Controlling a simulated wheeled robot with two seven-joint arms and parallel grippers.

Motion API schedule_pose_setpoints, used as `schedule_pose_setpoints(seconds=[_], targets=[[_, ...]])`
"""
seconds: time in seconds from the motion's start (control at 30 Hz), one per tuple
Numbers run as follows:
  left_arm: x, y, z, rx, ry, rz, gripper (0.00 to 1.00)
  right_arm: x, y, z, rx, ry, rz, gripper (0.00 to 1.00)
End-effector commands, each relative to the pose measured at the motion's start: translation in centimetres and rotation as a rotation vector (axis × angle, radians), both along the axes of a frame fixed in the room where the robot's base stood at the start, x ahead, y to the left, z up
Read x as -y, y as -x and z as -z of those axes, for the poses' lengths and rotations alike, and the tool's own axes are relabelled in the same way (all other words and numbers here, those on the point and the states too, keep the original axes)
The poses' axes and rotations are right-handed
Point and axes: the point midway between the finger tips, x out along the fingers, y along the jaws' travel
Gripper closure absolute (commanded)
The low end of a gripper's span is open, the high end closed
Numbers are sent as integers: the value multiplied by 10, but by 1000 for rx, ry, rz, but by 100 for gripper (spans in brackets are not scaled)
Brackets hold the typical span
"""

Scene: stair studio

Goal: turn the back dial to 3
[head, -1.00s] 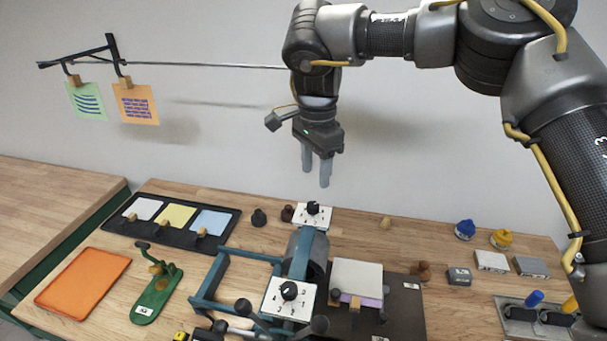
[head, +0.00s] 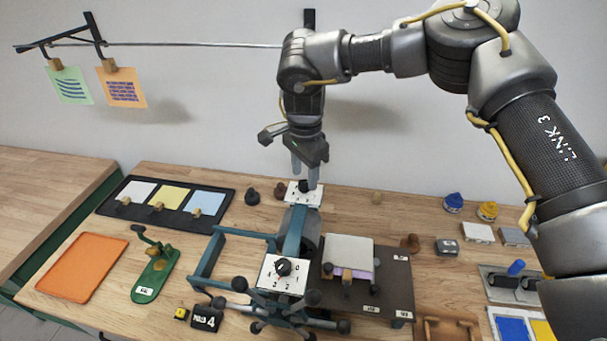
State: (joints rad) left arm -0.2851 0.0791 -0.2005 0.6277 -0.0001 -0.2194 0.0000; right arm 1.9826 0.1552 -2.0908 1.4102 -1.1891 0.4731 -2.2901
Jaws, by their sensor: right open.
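The back dial is a black knob (head: 304,186) on a white numbered plate (head: 292,195) at the back of the teal press frame (head: 207,265). My right gripper (head: 305,180) points down right over this knob, its fingers open. The fingertips are at about the knob's height in the picture; I cannot tell whether they touch it. The gripper partly hides the dial, and its setting cannot be read. A second black knob (head: 284,267) sits on the front white plate with numbers. My left gripper is not in view.
A dark tray with three coloured cards (head: 112,210) lies to the left. An orange tray (head: 82,268) and a green stapler-like tool (head: 155,275) lie in front. Small dark knobs (head: 252,196) stand beside the back dial. A line with clipped papers (head: 70,86) hangs above.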

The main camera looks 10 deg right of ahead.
Motion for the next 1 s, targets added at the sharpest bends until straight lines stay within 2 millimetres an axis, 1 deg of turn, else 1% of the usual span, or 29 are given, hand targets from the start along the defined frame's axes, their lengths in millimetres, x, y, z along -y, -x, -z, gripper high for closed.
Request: schedule_pose_setpoints(seconds=[0.03, 0.07, 0.13, 0.2, 0.3, 0.37, 0.5, 0.53, 0.87, 1.0], targets=[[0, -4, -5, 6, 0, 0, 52, 0, 0, 4, -1, 0, 0, 51], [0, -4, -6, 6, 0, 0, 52, 0, 0, 8, -2, 0, 0, 51], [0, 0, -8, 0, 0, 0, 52, 0, 0, 14, 0, 0, 0, 51], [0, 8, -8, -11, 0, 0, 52, 0, 0, 18, 0, 0, 0, 51], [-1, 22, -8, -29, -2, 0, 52, 0, 0, 21, 1, -1, -1, 51], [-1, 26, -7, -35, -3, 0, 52, 0, 0, 22, 1, -1, -1, 51], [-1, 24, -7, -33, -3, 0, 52, -1, 0, 22, 2, -1, -1, 51], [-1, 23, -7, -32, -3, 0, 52, -1, 0, 22, 2, -1, -1, 53], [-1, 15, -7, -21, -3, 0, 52, -1, 0, 22, 1, 0, -2, 96], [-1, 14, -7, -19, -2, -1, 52, -1, 0, 22, 1, 0, 3, 96]])
